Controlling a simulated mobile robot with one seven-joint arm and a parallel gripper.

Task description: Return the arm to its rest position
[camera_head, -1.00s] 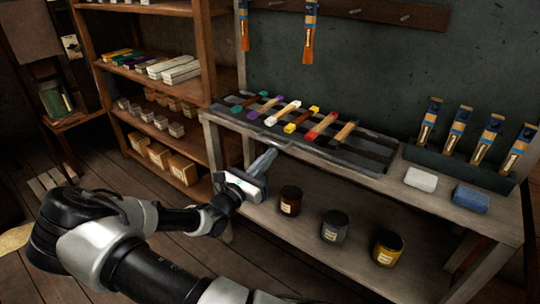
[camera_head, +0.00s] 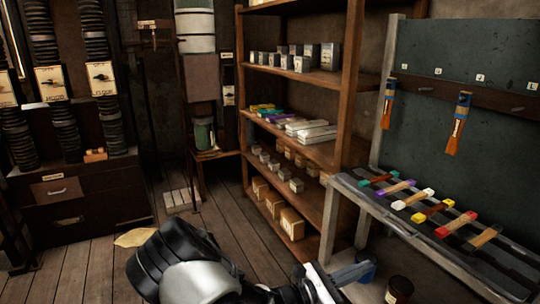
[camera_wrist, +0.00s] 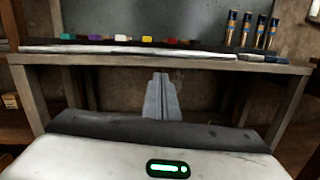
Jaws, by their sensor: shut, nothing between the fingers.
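My gripper (camera_head: 352,272) is at the bottom of the head view, in front of the workbench's left end and below its top. Its fingers are together and hold nothing. In the wrist view the closed fingers (camera_wrist: 161,98) point at the open space under the bench top. My arm (camera_head: 190,268) is folded low at the bottom of the head view, and its lower part is cut off by the frame edge.
The workbench (camera_head: 350,190) carries a rack of colour-tipped tools. Jars stand on its lower shelf, one dark jar (camera_head: 399,289) near my gripper. A wooden shelf unit (camera_head: 318,221) stands behind. Open floor (camera_head: 90,262) lies to the left.

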